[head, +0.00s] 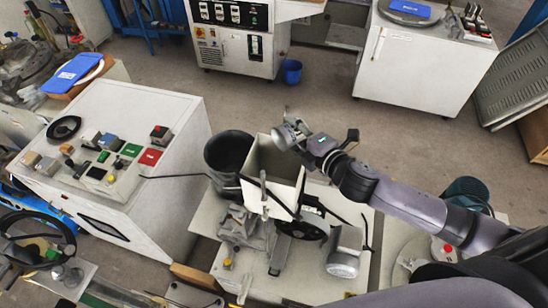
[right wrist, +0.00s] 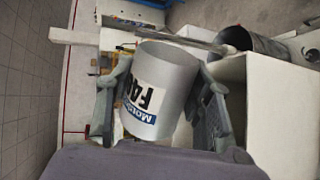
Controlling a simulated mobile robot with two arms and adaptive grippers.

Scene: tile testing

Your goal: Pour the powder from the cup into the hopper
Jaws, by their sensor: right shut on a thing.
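My right gripper (head: 305,140) comes in from the right and is shut on the cup (head: 287,136), above the far right corner of the hopper. In the right wrist view the cup (right wrist: 165,85) is a pale cylinder with a white label, black letters and a blue band. It sits between the two fingers and looks tilted. The hopper (head: 268,187) is a white, open-topped square box on the machine. I cannot see the powder or tell whether any is falling. My left gripper is not in view.
A black bin (head: 229,150) stands just left of the hopper. The machine under the hopper has a black wheel (head: 303,222). A white control cabinet (head: 145,205) with several buttons is at the left. Open floor lies behind the hopper, with a small blue bin (head: 292,72).

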